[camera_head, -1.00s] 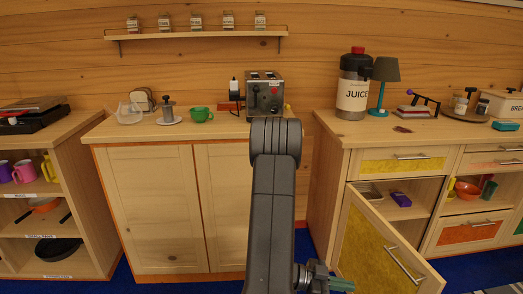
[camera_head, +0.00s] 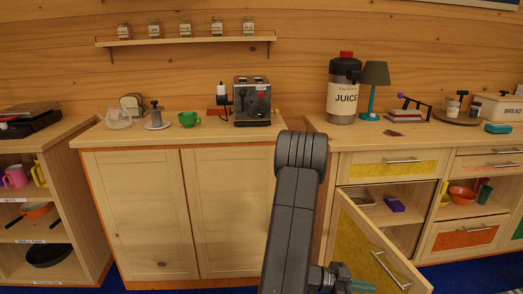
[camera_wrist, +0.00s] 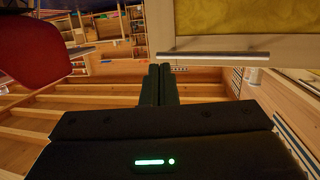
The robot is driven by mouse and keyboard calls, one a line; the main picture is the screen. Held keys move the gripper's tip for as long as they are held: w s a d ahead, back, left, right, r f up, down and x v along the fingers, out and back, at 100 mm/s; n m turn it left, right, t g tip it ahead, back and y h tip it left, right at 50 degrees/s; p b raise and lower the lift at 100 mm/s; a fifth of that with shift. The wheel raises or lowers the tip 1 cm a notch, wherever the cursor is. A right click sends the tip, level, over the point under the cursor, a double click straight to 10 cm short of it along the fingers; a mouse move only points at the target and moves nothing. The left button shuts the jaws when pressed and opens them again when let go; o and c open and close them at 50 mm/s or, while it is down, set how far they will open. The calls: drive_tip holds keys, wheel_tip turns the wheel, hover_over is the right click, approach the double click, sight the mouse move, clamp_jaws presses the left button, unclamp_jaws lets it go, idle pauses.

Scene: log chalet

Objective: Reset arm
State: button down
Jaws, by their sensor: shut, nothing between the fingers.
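My gripper (camera_wrist: 159,85) is shut and empty in the wrist view, its two dark fingers together. In the head view my arm rises from the bottom and bends at a dark joint, in front of the counter. The end of my gripper (camera_head: 342,284) shows only partly at the bottom edge, left of the open yellow cabinet door (camera_head: 365,243). In the wrist view a pale panel with a yellow inset and a metal handle (camera_wrist: 220,55) lies beyond the fingertips, to the right.
The yellow door stands open, swung toward me, with a purple item (camera_head: 395,204) on the shelf inside. A red curved surface (camera_wrist: 30,45) fills the wrist view's upper left.

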drive_tip(key=f+p+v, duration=0.1)
drive_tip(key=p+v, duration=0.1)
drive_tip(key=v, duration=2.1)
drive_tip(key=shift+w+a+f, duration=0.25)
drive_tip(key=shift+a+f, duration=0.1)
drive_tip(key=shift+d, duration=0.15)
